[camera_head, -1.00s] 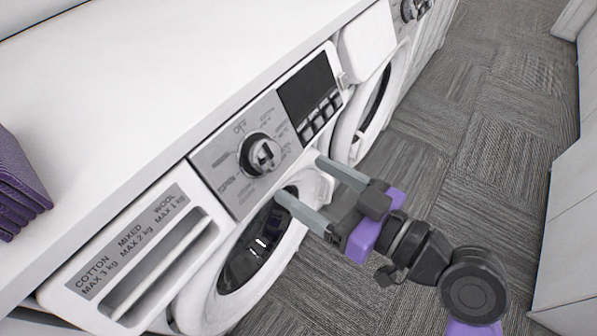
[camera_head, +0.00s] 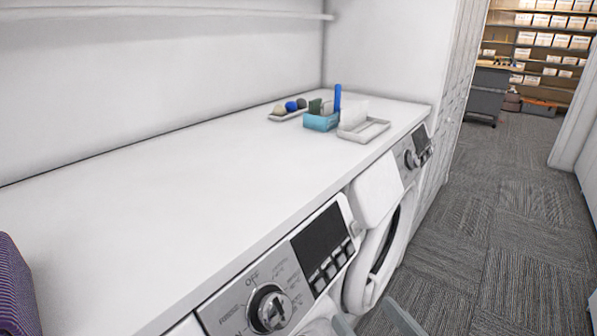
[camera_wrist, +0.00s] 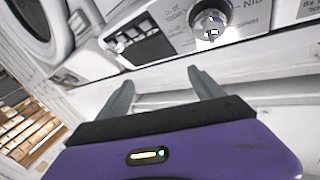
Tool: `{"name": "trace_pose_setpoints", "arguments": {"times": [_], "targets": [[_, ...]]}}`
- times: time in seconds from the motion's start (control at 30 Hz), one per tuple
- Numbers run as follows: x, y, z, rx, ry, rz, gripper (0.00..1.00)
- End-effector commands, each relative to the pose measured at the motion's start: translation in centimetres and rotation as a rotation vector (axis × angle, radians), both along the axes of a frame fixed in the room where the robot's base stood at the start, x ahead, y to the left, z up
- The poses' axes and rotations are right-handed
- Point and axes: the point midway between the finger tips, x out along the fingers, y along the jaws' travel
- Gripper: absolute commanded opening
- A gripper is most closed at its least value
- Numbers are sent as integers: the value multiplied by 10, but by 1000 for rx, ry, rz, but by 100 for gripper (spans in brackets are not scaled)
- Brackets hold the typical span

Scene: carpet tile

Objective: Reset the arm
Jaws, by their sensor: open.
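My gripper (camera_wrist: 163,90) is open and empty in the wrist view, with its two grey fingers spread apart in front of the washing machine's front panel. In the head view only the grey fingertips (camera_head: 375,318) show at the bottom edge; the rest of my arm is out of frame. The near washing machine has a silver control knob (camera_head: 269,310), which also shows in the wrist view (camera_wrist: 211,20). My fingers appear apart from the knob and the panel.
A white countertop (camera_head: 180,190) runs above two washing machines. On its far end are a blue box (camera_head: 320,122), a white tray (camera_head: 364,130) and a small dish (camera_head: 287,114) of round items. Purple folded cloth (camera_head: 14,285) lies at left. Carpeted floor (camera_head: 500,215) is clear at right.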

Motion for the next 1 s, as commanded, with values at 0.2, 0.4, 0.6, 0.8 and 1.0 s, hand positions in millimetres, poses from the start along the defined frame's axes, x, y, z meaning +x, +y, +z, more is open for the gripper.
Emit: {"name": "trace_pose_setpoints", "arguments": {"times": [0.2, 0.4, 0.6, 0.8, 1.0], "targets": [[-39, -50, -18, -15, -7, -203, 77], [-99, -82, -27, -68, -19, -329, 77], [-166, -93, -29, -141, -1, -380, 77], [-231, -91, -33, -217, 79, -389, 77], [-273, -89, -46, -247, 200, -395, 77]]}}
